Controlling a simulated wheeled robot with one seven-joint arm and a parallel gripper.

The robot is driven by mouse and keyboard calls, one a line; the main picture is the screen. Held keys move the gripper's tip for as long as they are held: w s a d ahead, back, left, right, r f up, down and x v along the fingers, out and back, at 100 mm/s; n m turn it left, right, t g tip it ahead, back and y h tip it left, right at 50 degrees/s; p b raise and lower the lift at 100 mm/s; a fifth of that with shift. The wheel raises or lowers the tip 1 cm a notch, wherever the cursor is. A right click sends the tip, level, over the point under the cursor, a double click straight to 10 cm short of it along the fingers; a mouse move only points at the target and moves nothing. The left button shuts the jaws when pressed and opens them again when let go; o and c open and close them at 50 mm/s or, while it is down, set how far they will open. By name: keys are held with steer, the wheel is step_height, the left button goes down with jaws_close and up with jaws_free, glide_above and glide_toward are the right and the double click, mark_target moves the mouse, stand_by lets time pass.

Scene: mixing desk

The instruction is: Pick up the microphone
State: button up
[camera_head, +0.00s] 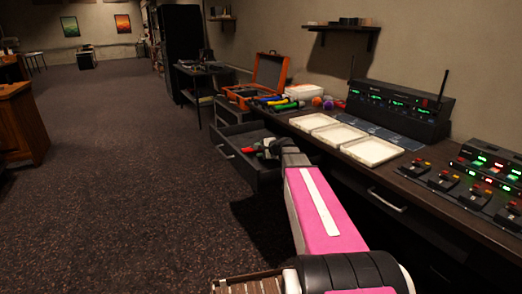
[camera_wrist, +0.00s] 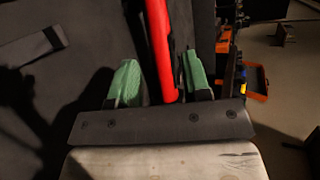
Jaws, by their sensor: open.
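My gripper (camera_wrist: 160,72) is open, with its two green finger pads apart. A long red object (camera_wrist: 159,40) lies between the pads in the wrist view, with dark gaps beside it. It may be the microphone, but its full shape is not shown. In the head view my gripper (camera_head: 270,145) reaches into the open drawer (camera_head: 242,167) under the desk. A small bit of red (camera_head: 257,147) shows beside it there. My wrist and arm hide much of the drawer's inside.
The dark desk (camera_head: 345,159) holds white trays (camera_head: 372,152), a radio unit (camera_head: 398,107), a switch panel (camera_head: 455,185) and several coloured items (camera_head: 275,101). An open orange case (camera_head: 268,72) stands at the far end. The carpeted floor (camera_head: 120,170) at left is clear.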

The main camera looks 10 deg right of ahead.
steer(key=x, duration=0.8)
steer(key=shift+w+d+f, duration=0.1)
steer(key=shift+w+d, duration=0.1)
jaws_close()
steer(key=shift+s, duration=0.1)
step_height(320, 180, up, 10)
steer(key=shift+f, duration=0.2)
steer(key=s+r+m+t+h, duration=0.1)
steer(key=s+r+m+h, duration=0.25)
steer(key=r, duration=0.75)
steer(key=s+r+m+t+h, duration=0.2)
steer(key=s+r+m+h, duration=0.15)
steer(key=r, duration=0.65)
steer(key=n+g+y, duration=0.3)
steer(key=n+y, duration=0.4)
glide_above(252, 150)
steer(key=f, duration=2)
steer(key=shift+w+a+f, duration=0.3)
steer(key=shift+w, duration=0.1)
